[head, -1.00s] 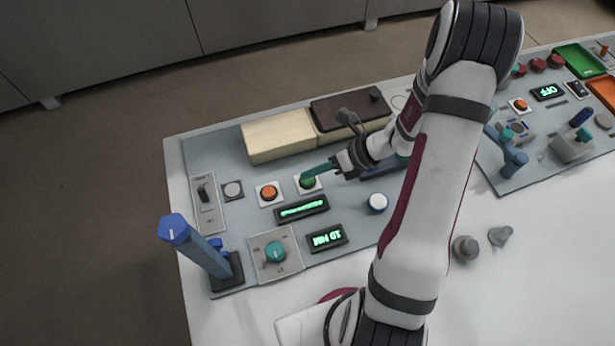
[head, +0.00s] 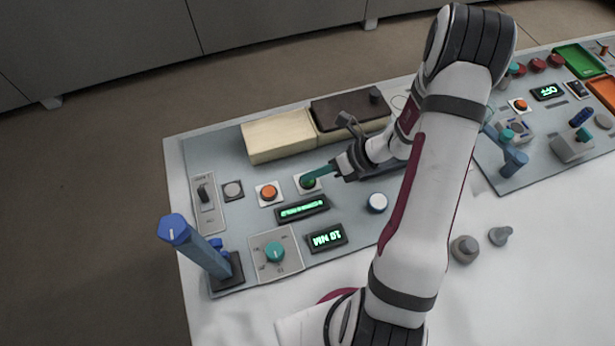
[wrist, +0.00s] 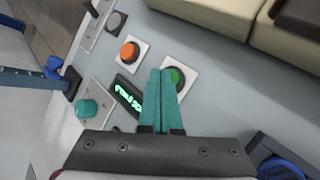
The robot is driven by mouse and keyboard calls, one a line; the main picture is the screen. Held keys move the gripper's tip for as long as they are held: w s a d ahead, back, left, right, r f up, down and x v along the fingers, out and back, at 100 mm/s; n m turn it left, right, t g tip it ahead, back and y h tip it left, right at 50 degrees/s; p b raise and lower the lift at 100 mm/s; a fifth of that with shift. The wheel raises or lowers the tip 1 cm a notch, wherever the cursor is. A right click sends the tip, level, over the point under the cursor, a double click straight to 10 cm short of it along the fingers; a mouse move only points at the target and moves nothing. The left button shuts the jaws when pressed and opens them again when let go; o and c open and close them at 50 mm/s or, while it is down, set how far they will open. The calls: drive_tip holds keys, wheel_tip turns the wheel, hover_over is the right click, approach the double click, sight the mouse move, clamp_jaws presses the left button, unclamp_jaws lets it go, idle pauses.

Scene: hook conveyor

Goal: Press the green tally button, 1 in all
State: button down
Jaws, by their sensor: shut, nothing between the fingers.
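The green tally button (head: 308,183) is a round cap on a white square plate on the grey panel, partly covered by my fingers in the head view. It also shows in the wrist view (wrist: 177,79), just right of my fingertips. My gripper (head: 305,176) has teal fingers that are shut together with nothing between them. In the wrist view the fingertips (wrist: 160,72) overlap the left part of the green button's plate. The tips are at or just above the button; I cannot tell whether they touch it.
An orange button (head: 269,192) sits left of the green one. A cream box (head: 278,137) and a dark box (head: 345,108) stand behind. A tall blue lever (head: 195,245) rises at the left.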

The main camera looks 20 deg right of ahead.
sight(313, 181)
drive_tip(key=shift+f, duration=0.25)
drive_tip(key=shift+r, duration=0.1)
idle(0.4)
drive_tip(key=shift+r, duration=0.75)
drive_tip(key=shift+r, duration=2.5)
